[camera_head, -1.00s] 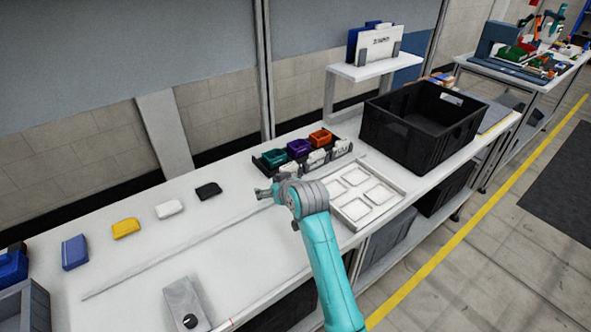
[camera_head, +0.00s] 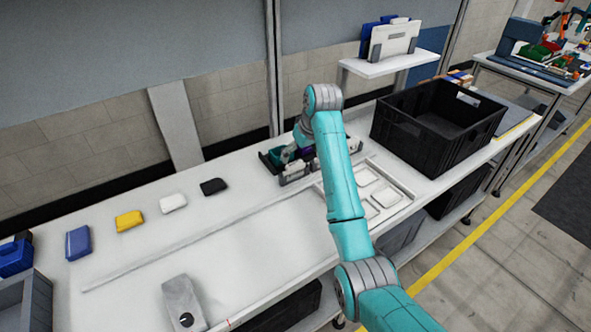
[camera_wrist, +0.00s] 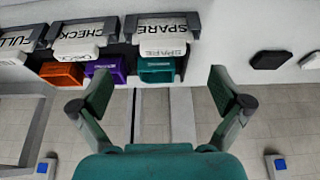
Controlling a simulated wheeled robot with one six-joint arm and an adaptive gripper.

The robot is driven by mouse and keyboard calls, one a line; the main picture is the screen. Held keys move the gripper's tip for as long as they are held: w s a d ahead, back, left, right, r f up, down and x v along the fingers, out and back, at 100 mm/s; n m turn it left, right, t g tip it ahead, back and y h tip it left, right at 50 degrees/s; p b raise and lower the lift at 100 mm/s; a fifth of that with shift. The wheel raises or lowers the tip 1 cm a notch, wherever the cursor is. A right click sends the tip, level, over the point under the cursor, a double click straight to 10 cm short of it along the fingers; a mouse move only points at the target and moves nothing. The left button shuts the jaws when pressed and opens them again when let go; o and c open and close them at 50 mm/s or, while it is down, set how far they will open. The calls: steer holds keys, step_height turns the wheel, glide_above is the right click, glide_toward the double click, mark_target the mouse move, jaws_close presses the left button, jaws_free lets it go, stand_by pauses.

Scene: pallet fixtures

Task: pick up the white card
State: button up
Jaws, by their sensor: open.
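A small white card-like piece (camera_head: 173,202) lies flat on the bench between a yellow and a black piece in the head view. It shows partly at the right edge of the wrist view (camera_wrist: 311,61). White labels also stand by the coloured bins, one reading SPARE (camera_wrist: 167,28) and one CHECK (camera_wrist: 84,31). My gripper (camera_wrist: 160,78) is open and empty, its fingers spread on either side of the teal bin (camera_wrist: 156,70) in the wrist view. In the head view my arm partly hides the bins and the gripper.
A yellow piece (camera_head: 129,220), a blue piece (camera_head: 78,242) and a black piece (camera_head: 213,186) lie in the same row. A large black crate (camera_head: 437,123) stands at the right. A white tray (camera_head: 398,187) lies in front. The bench middle is clear.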

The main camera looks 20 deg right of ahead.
mark_target(295, 164)
steer(key=shift+x, duration=3.55)
steer(key=shift+a, duration=0.2)
steer(key=c, duration=0.8)
